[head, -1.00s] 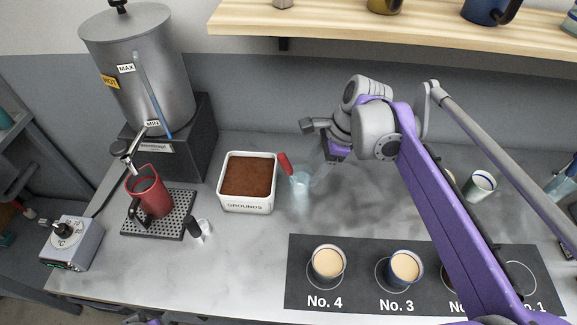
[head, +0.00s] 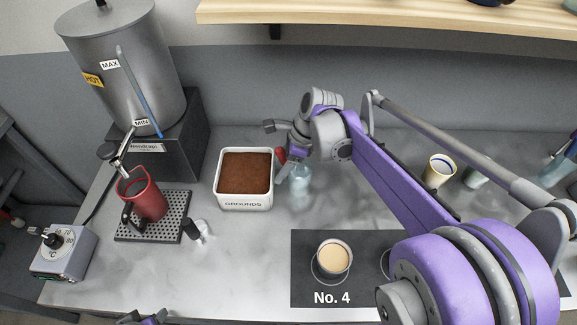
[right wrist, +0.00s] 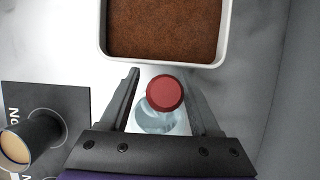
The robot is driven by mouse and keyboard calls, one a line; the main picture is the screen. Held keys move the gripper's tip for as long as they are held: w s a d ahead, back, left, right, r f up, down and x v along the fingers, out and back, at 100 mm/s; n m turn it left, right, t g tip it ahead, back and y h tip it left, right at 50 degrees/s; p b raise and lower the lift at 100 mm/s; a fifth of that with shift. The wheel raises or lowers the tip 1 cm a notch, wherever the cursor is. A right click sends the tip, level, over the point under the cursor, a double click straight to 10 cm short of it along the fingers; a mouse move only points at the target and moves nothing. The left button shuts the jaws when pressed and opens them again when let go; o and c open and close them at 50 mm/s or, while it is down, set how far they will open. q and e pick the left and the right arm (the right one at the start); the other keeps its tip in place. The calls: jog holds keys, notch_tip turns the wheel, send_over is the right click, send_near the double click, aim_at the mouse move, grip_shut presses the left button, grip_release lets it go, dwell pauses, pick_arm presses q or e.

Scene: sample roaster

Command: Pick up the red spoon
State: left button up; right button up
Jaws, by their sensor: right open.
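The red spoon (head: 281,155) stands in a clear glass of water (head: 302,176), its red handle sticking up over the rim and partly hidden by my gripper. In the right wrist view, the round red handle end (right wrist: 165,93) is seen end-on between my fingers, with the glass (right wrist: 158,122) below it. My right gripper (head: 284,166) is open around the handle, a finger on each side; it also shows in the right wrist view (right wrist: 162,76). I see a gap on both sides, so it is not closed on the spoon. Only a dark purple scrap of my left gripper (head: 147,320) shows at the bottom edge.
A white grounds bin (head: 244,203) stands just left of the glass. A red pitcher (head: 150,200) sits on a drip tray (head: 181,208) under the hot-water boiler (head: 130,75). A coffee cup (head: 333,257) is on the dark mat (head: 310,240). A shelf (head: 400,12) hangs above.

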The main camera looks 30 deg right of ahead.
aim_at(275, 150)
jog(key=shift+f, duration=0.15)
grip_shut()
dwell(0.4)
notch_tip(275, 150, up, 10)
jog(key=shift+r+p, duration=0.1)
jog(key=shift+p, duration=0.5)
